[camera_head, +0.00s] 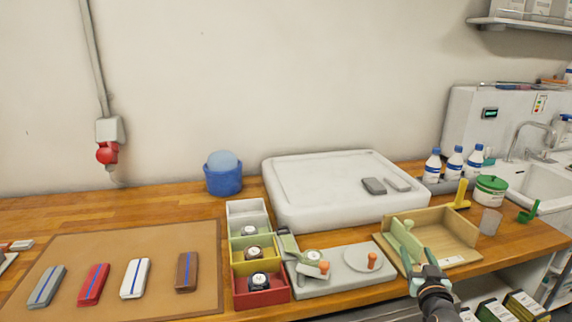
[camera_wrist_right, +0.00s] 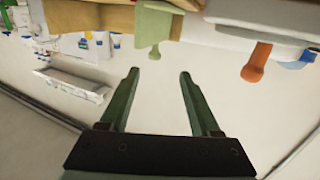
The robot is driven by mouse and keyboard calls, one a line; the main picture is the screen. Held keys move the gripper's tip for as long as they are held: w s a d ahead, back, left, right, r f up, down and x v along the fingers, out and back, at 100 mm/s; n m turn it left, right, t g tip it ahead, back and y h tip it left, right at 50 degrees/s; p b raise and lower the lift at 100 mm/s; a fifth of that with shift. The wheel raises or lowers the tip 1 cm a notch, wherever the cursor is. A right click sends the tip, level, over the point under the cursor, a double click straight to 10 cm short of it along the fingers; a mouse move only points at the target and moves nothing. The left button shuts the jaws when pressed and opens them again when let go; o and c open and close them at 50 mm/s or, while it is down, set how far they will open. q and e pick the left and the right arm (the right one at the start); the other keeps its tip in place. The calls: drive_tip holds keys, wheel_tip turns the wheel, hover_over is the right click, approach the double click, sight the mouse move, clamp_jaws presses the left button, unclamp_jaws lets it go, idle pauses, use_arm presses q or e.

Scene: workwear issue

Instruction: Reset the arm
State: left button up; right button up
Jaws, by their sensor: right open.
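My right gripper (camera_head: 422,268) comes in from the lower right in the head view, at the front of the wooden tray (camera_head: 459,222). Its two dark green fingers also show in the wrist view (camera_wrist_right: 158,78), spread apart with nothing between them. A pale green piece (camera_head: 404,238) with a handle stands in the left part of the tray, just behind the gripper in the picture. I cannot tell whether the gripper touches the tray. My left gripper is not in view.
Left of the tray, a grey board (camera_head: 345,277) carries an orange knob (camera_head: 372,260). Stacked colored bins (camera_head: 262,297) stand beside it. Several folded strips lie on a brown mat (camera_head: 120,250). A white slab (camera_head: 300,213), bottles (camera_head: 454,162) and a sink (camera_head: 545,180) are behind.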

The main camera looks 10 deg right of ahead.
drive_tip(key=s+a+f+n+g+y, duration=0.4)
drive_tip(key=s+a+f+g, duration=0.2)
drive_tip(key=s+a+f, duration=0.7)
drive_tip(key=s+a+g, duration=0.3)
drive_tip(key=s+g, duration=0.1)
drive_tip(key=s, duration=0.8)
drive_tip(key=s+a+g, duration=0.3)
drive_tip(key=s, duration=0.9)
drive_tip(key=w+a+f+t+y, duration=0.1)
drive_tip(key=w+a+f+t, duration=0.1)
drive_tip(key=f, duration=0.3)
drive_tip(key=w+a+f+t+y, duration=0.1)
drive_tip(key=a+f+t+y, duration=0.1)
drive_tip(key=f, duration=0.4)
drive_tip(key=shift+w+f+n+t, duration=0.25)
drive_tip(key=shift+w+n+t, duration=0.15)
drive_tip(key=shift+t, duration=0.2)
drive_tip(key=shift+a, duration=0.15)
